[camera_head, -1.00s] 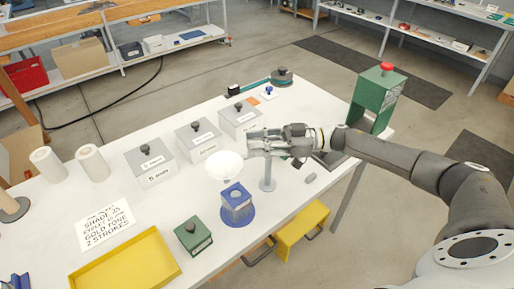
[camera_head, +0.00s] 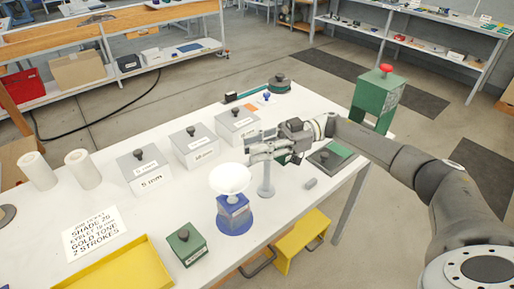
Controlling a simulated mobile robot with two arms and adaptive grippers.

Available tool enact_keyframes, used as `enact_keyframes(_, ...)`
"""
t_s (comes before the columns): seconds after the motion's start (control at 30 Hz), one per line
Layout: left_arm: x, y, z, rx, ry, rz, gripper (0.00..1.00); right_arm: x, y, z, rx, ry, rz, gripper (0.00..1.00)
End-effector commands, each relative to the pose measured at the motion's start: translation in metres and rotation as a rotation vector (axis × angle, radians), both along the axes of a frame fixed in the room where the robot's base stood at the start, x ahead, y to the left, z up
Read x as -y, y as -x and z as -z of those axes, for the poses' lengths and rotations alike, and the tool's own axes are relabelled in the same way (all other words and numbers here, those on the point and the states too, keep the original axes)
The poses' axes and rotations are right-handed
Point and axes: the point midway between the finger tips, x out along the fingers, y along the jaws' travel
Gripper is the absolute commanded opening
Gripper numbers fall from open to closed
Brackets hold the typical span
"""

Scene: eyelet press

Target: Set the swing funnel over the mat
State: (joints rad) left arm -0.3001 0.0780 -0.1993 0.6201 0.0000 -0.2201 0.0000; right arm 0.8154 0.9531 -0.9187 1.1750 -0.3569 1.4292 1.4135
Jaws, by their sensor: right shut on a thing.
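The white swing funnel (camera_head: 230,178) is a shallow bowl beside a grey post (camera_head: 265,182) on the white table. In this view it overlaps the top of a blue block (camera_head: 234,206), which stands on a round blue mat (camera_head: 235,227). Whether it touches the block is hard to tell. My right gripper (camera_head: 255,153) is shut at the funnel's far right side, by the top of the post. Its fingers hide the part that they hold. My left gripper is not in view.
Grey lidded boxes (camera_head: 147,181) stand behind the funnel. A green box (camera_head: 186,245) and a yellow tray (camera_head: 118,278) are in front. A printed card (camera_head: 92,232) lies at left. A green press with a red knob (camera_head: 378,95) stands at the far right.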

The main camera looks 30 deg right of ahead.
Motion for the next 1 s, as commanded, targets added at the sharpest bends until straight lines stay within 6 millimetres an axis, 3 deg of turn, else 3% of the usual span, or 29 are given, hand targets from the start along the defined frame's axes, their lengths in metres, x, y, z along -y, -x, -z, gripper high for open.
enact_keyframes(0.1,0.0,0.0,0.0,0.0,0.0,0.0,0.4,0.0,0.001,0.0,-0.001,0.0,-0.002,0.0)
enact_keyframes(0.13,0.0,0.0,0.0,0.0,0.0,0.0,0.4,0.0,0.001,0.0,-0.001,0.0,-0.002,0.25)
enact_keyframes(0.3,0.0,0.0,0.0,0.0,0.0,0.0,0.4,0.0,0.0,0.0,-0.001,-0.001,-0.001,0.46)
enact_keyframes(0.67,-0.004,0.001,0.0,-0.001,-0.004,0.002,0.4,0.003,0.0,0.0,0.0,0.0,0.002,0.46)
enact_keyframes(0.77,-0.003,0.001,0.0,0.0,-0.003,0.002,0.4,0.013,0.0,0.0,0.0,0.001,0.002,0.46)
enact_keyframes(1.0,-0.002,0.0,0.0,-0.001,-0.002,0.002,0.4,0.058,0.001,0.0,-0.001,0.0,0.005,0.46)
